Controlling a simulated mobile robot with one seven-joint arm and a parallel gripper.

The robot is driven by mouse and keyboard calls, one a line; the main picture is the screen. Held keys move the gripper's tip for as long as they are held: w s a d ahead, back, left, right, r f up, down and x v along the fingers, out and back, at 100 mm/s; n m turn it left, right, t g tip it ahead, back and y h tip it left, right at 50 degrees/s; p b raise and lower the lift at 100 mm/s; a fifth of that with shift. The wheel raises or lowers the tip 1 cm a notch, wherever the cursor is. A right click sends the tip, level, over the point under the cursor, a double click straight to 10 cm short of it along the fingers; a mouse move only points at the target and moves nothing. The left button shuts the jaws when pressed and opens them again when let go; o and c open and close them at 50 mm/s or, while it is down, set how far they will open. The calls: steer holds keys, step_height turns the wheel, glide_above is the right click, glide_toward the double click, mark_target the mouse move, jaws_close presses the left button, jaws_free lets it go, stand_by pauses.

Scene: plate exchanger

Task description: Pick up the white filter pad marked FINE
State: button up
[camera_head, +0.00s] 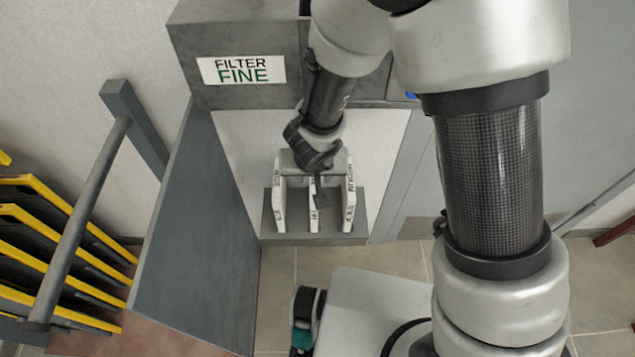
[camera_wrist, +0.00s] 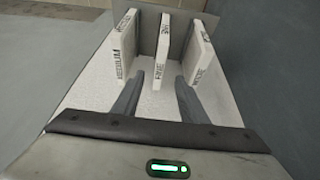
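Three white pads stand upright, side by side and apart, in a grey holder (camera_head: 340,238). In the wrist view, the left pad (camera_wrist: 127,45) reads MEDIUM. The middle pad (camera_wrist: 162,50) has a short marking that looks like FINE; the right pad (camera_wrist: 201,50) has a marking too small to read surely. My gripper (camera_wrist: 157,88) is open, its two dark fingers apart. The near edge of the middle pad lies in line with the gap between them. In the head view, my gripper (camera_head: 317,178) is over the holder and partly hides the middle pad (camera_head: 314,215).
A FILTER FINE sign (camera_head: 243,70) is on the grey housing above the holder. A large grey panel (camera_head: 200,230) stands left of the holder. A rack of yellow-edged plates (camera_head: 50,250) with a grey rail is at the far left. Tiled floor lies below.

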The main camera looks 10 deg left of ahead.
mark_target(314, 184)
steer(key=b+x, duration=0.5)
steer(key=x, duration=0.4)
steer(key=shift+f, duration=0.1)
steer(key=shift+w+b+x, duration=0.15)
steer(key=shift+b+x, duration=0.85)
steer(key=shift+x, duration=0.45)
steer(key=shift+w+b+x, duration=0.2)
steer(key=shift+b+x, duration=0.8)
steer(key=shift+x, duration=0.45)
steer(key=shift+a, duration=0.15)
jaws_close()
